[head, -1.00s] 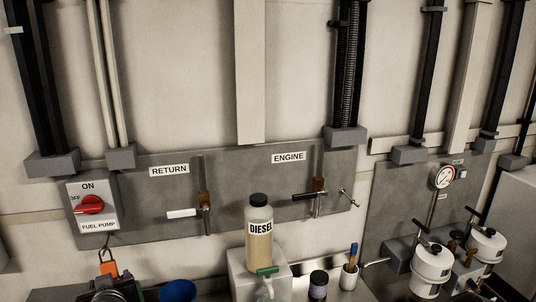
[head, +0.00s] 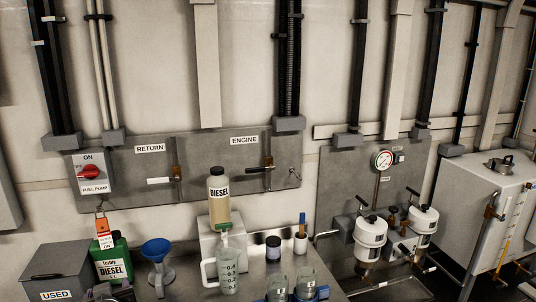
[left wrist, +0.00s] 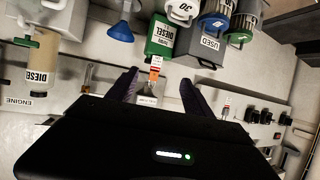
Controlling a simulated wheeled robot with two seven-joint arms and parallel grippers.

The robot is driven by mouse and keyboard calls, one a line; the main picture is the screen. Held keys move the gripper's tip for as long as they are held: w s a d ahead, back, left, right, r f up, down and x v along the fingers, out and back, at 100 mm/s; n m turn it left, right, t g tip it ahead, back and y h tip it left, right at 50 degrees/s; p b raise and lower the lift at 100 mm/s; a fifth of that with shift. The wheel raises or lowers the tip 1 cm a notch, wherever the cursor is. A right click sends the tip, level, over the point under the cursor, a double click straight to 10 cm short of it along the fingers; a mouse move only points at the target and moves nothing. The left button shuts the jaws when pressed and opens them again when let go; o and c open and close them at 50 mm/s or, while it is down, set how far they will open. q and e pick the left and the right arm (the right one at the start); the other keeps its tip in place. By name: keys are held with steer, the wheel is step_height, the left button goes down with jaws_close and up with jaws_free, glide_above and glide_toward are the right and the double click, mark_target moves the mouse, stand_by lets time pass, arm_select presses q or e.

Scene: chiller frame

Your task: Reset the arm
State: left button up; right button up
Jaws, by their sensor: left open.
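My left gripper (left wrist: 157,88) shows in the left wrist view with its two dark fingers spread apart and nothing between them. A red and white tag (left wrist: 155,68) appears just beyond the fingertips, in front of a green diesel can (left wrist: 160,40); I cannot tell the distance. In the head view the tag (head: 105,238) hangs from an orange padlock by the green can (head: 112,262). My right gripper is in neither view.
A grey USED box (head: 50,268), blue funnel (head: 156,250), diesel bottle (head: 219,195), clear jug (head: 227,272) and small cups (head: 278,284) crowd the bench. Behind is a panel with a red fuel pump switch (head: 89,172). White filter housings (head: 370,232) stand at right.

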arm_select(q)
steer(key=s+d+f+m+g+h, duration=0.15)
steer(key=d+f+h, duration=0.25)
steer(key=d+f, duration=0.7)
steer(key=s+d+f+m+g+h, duration=0.15)
steer(key=d+f+h, duration=0.35)
steer(key=d+f, duration=0.65)
steer(key=s+d+f+m+g+h, duration=0.1)
steer(key=s+d+f+g, duration=0.2)
steer(key=s+f, duration=0.6)
steer(key=s+d+f+m+g+h, duration=0.1)
steer(key=s+d+f+g, duration=0.3)
steer(key=s+f, duration=0.5)
steer(key=s+d, duration=0.2)
steer(key=s, duration=0.1)
steer(key=shift+d+h, duration=0.3)
steer(key=shift+c, duration=0.6)
